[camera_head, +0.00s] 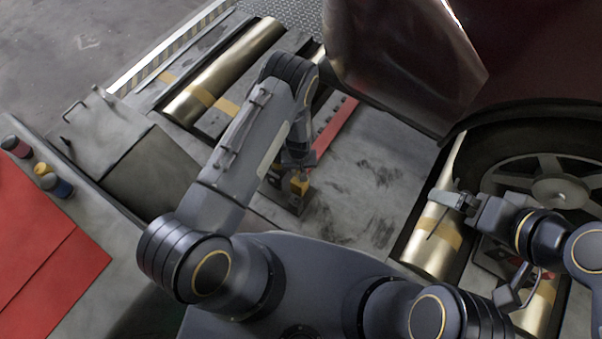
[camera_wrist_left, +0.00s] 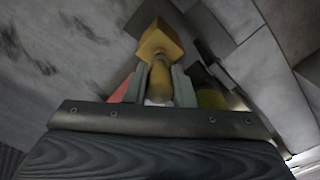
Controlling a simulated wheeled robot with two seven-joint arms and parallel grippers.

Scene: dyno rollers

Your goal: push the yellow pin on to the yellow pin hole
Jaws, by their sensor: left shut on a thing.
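My left gripper (camera_head: 297,163) reaches down over the floor plate, partly hidden by its own arm. In the left wrist view it (camera_wrist_left: 158,85) is shut on the yellow pin (camera_wrist_left: 160,78), a rounded yellow-brown shaft between the fingers. A square yellow block (camera_wrist_left: 160,40) shows just beyond the fingertips, in line with the shaft; I cannot tell whether it is part of the pin. The yellow piece (camera_head: 300,184) also shows below the gripper, above or on a dark block (camera_head: 288,199). I cannot make out the yellow pin hole. My right gripper (camera_head: 452,201) is above the right roller; its opening is unclear.
Gold rollers with yellow bands lie at the left (camera_head: 238,62) and right (camera_head: 430,245). A red strip (camera_head: 335,122) is near my left gripper. A dark red car (camera_head: 405,60) and its wheel (camera_head: 548,180) fill the upper right. Bare floor plate (camera_head: 375,165) lies between.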

